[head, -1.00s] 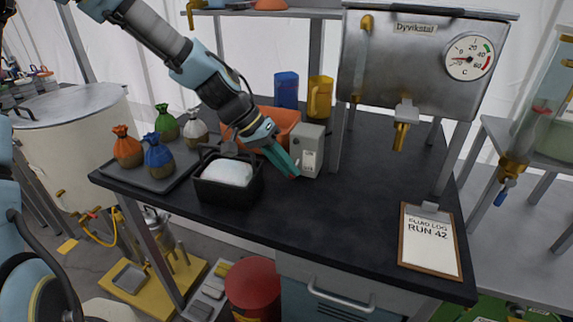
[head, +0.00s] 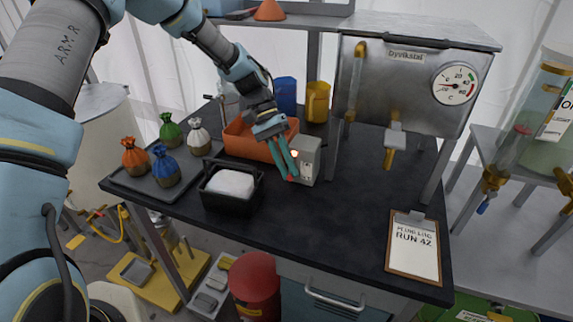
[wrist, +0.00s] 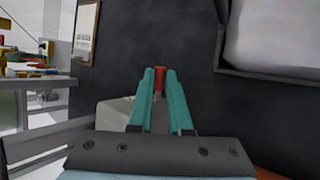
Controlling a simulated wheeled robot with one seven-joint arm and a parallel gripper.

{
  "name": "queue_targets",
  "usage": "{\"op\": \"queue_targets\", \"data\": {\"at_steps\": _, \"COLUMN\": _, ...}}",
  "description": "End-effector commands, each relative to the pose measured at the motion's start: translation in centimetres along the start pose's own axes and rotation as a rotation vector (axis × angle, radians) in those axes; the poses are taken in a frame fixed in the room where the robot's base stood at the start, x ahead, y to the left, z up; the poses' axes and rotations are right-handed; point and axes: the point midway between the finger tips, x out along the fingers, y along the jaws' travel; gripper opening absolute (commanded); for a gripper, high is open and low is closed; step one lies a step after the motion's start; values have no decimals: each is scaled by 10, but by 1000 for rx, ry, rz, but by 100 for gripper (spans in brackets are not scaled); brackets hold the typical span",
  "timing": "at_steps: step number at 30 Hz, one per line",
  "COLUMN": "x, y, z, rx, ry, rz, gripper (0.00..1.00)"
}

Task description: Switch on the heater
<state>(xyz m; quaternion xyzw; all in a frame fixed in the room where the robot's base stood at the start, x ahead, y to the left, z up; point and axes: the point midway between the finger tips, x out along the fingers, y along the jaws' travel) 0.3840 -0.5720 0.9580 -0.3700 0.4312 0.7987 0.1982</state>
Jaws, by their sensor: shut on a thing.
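A small grey box (head: 309,158) stands on the dark bench top, left of the tank's leg. A red lever end (head: 291,179) shows at its front left, and it also shows in the wrist view (wrist: 159,80). My gripper (head: 291,172), with teal fingers, is at the front left of the box and shut on the red lever. A small pale orange spot shows beside the fingers on the box; I cannot tell if it is a lit lamp. In the wrist view the box (wrist: 114,112) is partly hidden behind my fingers.
A steel tank (head: 400,75) with a dial (head: 455,83) stands above the bench. A black tub (head: 228,206) with white contents, an orange bin (head: 240,141) and a tray (head: 150,188) of tied sacks are left. A clipboard (head: 413,262) lies right; the bench middle is clear.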

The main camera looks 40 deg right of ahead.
Motion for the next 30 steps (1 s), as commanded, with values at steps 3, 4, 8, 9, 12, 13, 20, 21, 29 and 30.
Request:
{"op": "queue_targets", "data": {"at_steps": 3, "x": -1, "y": 0, "z": 0, "rx": -14, "ry": -22, "rz": 2, "gripper": 0}}
{"op": "queue_targets", "data": {"at_steps": 4, "x": -1, "y": 0, "z": -1, "rx": -17, "ry": -24, "rz": 3, "gripper": 0}}
{"op": "queue_targets", "data": {"at_steps": 8, "x": -2, "y": 0, "z": -1, "rx": -22, "ry": -31, "rz": 4, "gripper": 0}}
{"op": "queue_targets", "data": {"at_steps": 9, "x": -2, "y": 0, "z": -1, "rx": -22, "ry": -32, "rz": 4, "gripper": 0}}
{"op": "queue_targets", "data": {"at_steps": 12, "x": -2, "y": 0, "z": -1, "rx": -23, "ry": -32, "rz": 4, "gripper": 0}}
{"op": "queue_targets", "data": {"at_steps": 13, "x": -2, "y": 0, "z": -1, "rx": -22, "ry": -32, "rz": 4, "gripper": 0}}
{"op": "queue_targets", "data": {"at_steps": 20, "x": -1, "y": 0, "z": -1, "rx": -22, "ry": -31, "rz": 4, "gripper": 25}}
{"op": "queue_targets", "data": {"at_steps": 21, "x": -1, "y": 0, "z": -1, "rx": -22, "ry": -31, "rz": 4, "gripper": 29}}
{"op": "queue_targets", "data": {"at_steps": 29, "x": -1, "y": 0, "z": -1, "rx": -22, "ry": -32, "rz": 4, "gripper": 47}}
{"op": "queue_targets", "data": {"at_steps": 30, "x": -1, "y": 0, "z": -1, "rx": -22, "ry": -32, "rz": 4, "gripper": 47}}
